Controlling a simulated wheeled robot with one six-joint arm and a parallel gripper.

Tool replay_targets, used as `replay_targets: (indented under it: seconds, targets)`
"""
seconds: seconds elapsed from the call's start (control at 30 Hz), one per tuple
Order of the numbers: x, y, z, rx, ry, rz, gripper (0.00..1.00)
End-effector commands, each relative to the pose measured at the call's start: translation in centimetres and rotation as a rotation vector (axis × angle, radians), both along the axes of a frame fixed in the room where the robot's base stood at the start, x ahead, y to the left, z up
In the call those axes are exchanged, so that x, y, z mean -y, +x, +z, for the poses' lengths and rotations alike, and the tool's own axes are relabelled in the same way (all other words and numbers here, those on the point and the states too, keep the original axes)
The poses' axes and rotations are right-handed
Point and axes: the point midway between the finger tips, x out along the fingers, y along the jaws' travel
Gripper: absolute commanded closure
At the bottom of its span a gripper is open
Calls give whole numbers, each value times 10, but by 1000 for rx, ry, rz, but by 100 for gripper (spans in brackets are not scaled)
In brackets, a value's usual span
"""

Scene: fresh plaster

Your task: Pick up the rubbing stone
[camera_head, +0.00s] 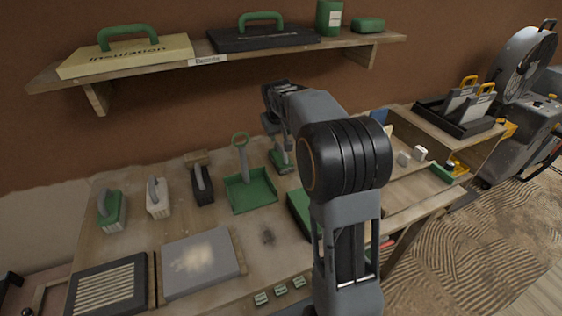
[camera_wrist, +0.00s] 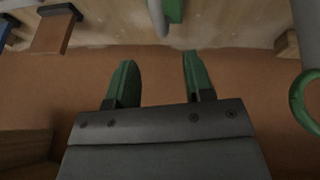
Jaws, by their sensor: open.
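I cannot tell for sure which tool is the rubbing stone. Several handled blocks stand in a row on the wooden bench in the head view: a green one (camera_head: 112,212), a pale one (camera_head: 158,205) and a black one (camera_head: 203,190). My gripper (camera_wrist: 155,75) has green fingers, spread apart and empty in the wrist view, facing the brown wall. In the head view my arm reaches over the bench to just below the shelf, well apart from the row. My arm hides part of the bench.
A green dustpan (camera_head: 250,192) stands mid-bench; a green ring handle (camera_wrist: 305,102) shows in the wrist view. A grey board (camera_head: 200,265) lies in front. Boxes and a fan (camera_head: 525,62) are on the right.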

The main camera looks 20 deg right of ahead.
Motion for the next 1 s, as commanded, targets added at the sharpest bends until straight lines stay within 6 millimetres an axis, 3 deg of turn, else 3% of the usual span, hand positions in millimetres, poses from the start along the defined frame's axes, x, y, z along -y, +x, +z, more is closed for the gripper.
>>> replay_targets:
  seconds: [0.2, 0.53, 0.8, 1.0]
  targets:
    - [7, 14, -34, -2, 0, -1, 52]
    - [11, 22, -54, 0, 0, -1, 52]
    - [19, 36, -85, -2, 1, -1, 52]
    - [21, 41, -96, 1, 0, -1, 52]
